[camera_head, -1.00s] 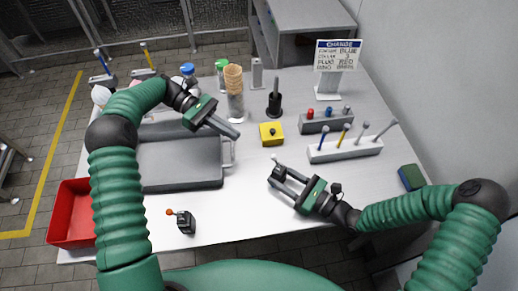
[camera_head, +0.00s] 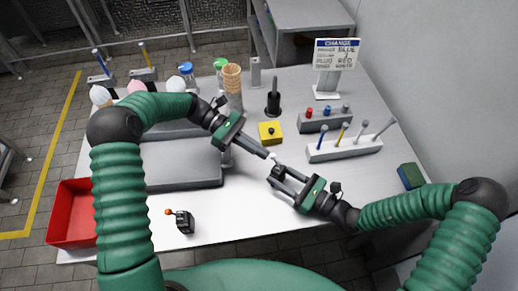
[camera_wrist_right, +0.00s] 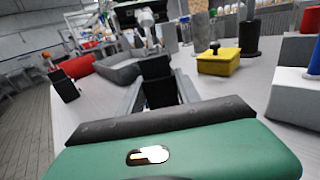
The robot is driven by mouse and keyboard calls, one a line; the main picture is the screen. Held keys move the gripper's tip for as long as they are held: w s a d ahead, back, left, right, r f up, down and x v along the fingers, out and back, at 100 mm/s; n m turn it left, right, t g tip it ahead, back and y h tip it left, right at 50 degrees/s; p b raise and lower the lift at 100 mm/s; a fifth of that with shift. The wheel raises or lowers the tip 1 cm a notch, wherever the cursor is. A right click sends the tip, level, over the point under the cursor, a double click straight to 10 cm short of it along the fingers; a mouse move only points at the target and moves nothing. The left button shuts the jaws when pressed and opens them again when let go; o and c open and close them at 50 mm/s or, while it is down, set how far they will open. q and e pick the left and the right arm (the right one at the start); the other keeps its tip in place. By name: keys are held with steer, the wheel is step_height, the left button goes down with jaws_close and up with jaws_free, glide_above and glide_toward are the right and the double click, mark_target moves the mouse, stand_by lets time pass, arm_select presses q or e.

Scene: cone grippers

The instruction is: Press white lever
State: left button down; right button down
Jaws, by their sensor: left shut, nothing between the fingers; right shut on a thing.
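The white lever is a small dark block (camera_head: 279,171) with a white knob (camera_head: 273,157) on top. My right gripper (camera_head: 280,176) is shut on the dark block at mid table. In the right wrist view, the block (camera_wrist_right: 156,66) sits between my right fingers, with the white knob (camera_wrist_right: 146,17) standing above it. My left gripper (camera_head: 265,153) is shut and empty, its fingertips right beside the white knob; I cannot tell whether they touch it. A second lever, with an orange knob (camera_head: 168,212) on a dark base (camera_head: 185,221), stands at the front left.
A yellow box with a black button (camera_head: 270,133) lies just behind the fingertips. Grey trays (camera_head: 183,170) and a red bin (camera_head: 70,213) are at left. Cones (camera_head: 232,78), tool racks (camera_head: 345,149) and a sign (camera_head: 336,54) stand behind.

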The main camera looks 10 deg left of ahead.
mark_target(271, 156)
arm_select(q)
steer(key=shift+s+d+r+t+y, duration=0.1)
steer(key=shift+d+r+t+y, duration=0.15)
steer(key=shift+y, duration=0.25)
steer(key=r+y, duration=0.1)
steer(key=s+d+r+t+y, duration=0.1)
steer(key=y, duration=0.1)
steer(key=shift+d+t+y, duration=0.25)
steer(key=shift+y, duration=0.05)
steer(key=shift+s+d+r+m+t+y, duration=0.15)
steer(key=shift+d+r+t+y, duration=0.15)
steer(key=shift+y, duration=0.3)
steer(key=shift+s+d+r+m+t+y, duration=0.15)
steer(key=shift+d+t+y, duration=0.25)
steer(key=shift+y, duration=0.2)
steer(key=shift+s+d+r+t+y, duration=0.1)
steer(key=shift+s+d+t+y, duration=0.2)
steer(key=shift+y, duration=0.25)
steer(key=shift+s+d+r+t+y, duration=0.1)
steer(key=shift+d+t+y, duration=0.1)
steer(key=shift+d+y, duration=0.25)
steer(key=shift+w+a, duration=0.1)
arm_select(e)
steer(key=shift+d, duration=0.1)
arm_select(q)
steer(key=shift+w+a, duration=0.1)
steer(key=shift+r, duration=0.75)
